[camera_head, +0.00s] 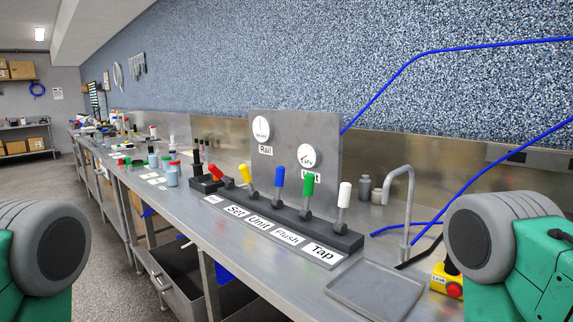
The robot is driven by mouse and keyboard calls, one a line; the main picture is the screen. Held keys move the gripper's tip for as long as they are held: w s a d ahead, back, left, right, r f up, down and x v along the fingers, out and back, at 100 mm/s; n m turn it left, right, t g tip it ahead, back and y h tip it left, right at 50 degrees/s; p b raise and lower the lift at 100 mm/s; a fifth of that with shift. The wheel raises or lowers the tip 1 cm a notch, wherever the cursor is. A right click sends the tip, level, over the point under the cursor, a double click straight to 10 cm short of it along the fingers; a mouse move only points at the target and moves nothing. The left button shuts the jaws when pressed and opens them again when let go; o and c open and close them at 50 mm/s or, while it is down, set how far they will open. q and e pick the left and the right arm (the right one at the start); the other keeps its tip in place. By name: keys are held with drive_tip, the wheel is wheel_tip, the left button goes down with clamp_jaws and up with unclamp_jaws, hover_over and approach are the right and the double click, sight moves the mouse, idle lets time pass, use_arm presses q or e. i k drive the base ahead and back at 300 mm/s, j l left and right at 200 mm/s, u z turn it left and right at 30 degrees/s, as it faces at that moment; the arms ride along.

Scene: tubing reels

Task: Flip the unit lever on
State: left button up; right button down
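A dark lever block (290,216) stands on the steel bench with a row of coloured levers. From left they are red (215,172), yellow (243,173), blue (279,177), green (308,185) and white (344,193). Red tilts clearly left, yellow slightly left; blue, green and white look near upright. The Unit label (258,222) is third in the label row, matching the blue lever by order. Behind, a grey panel carries a Rail gauge (261,129) and a second gauge (310,157), whose label is partly hidden by the green lever. Neither gripper is in view.
A shallow grey tray (375,291), a bent tap (407,205) and a yellow box with a red button (452,289) lie right of the levers. Blue tubing (400,68) runs at the right. Bottles (172,175) stand further left. An open drawer (180,270) juts out below.

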sight(276, 203)
drive_tip(key=i+j, duration=0.15)
drive_tip(key=j, duration=0.2)
drive_tip(key=i+j+z, duration=0.15)
drive_tip(key=j, duration=0.2)
drive_tip(key=i+j, duration=0.2)
drive_tip(key=j, duration=0.15)
drive_tip(key=i+j+z, duration=0.15)
drive_tip(key=j, duration=0.2)
drive_tip(key=i+j, duration=0.15)
drive_tip(key=j, duration=0.25)
drive_tip(key=i+j+z, duration=0.15)
drive_tip(key=j, duration=0.2)
drive_tip(key=i+j, duration=0.1)
drive_tip(key=j, duration=0.3)
drive_tip(key=z, duration=0.05)
